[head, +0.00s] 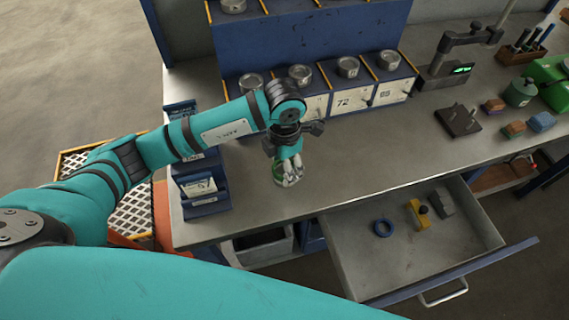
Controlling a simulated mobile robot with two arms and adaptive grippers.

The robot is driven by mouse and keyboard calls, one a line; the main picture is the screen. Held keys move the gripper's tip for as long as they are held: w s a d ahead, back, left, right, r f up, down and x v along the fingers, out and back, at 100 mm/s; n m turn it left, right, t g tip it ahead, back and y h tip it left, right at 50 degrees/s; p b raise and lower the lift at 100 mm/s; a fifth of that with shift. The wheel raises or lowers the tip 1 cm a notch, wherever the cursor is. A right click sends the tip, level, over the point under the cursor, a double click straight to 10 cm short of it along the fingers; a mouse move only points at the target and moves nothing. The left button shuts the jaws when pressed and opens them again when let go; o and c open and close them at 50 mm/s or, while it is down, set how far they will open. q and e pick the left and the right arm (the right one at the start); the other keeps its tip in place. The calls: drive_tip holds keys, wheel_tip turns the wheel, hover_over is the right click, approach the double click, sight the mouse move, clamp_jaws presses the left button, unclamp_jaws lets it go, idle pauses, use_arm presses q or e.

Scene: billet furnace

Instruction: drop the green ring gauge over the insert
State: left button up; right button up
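My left gripper (288,171) points down over the bench, left of its middle. A small green thing (278,172), probably the green ring gauge, shows at the left of its fingertips, mostly hidden by the fingers. A pale metallic round piece (290,181), perhaps the insert, shows right under the fingertips. The fingers overlap both, so I cannot tell whether they grip the green thing or whether it is around or beside the metal piece. My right gripper is not in view.
An open drawer (350,262) juts out at the front, holding a blue ring (383,228), a yellow block (418,214) and a grey block (441,204). Blue bins (207,203) stand left of the gripper. Numbered boxes (343,104) line the back. The bench between gripper and black plate (459,124) is clear.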

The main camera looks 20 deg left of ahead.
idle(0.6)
use_arm(q)
drive_tip(key=shift+f+b, duration=0.6)
drive_tip(key=shift+b, duration=0.2)
drive_tip(key=o, duration=1)
drive_tip(key=shift+c, duration=0.2)
drive_tip(key=shift+r, duration=0.15)
wheel_tip(320, 180, up, 11)
drive_tip(key=p, duration=0.6)
drive_tip(key=shift+p, duration=0.3)
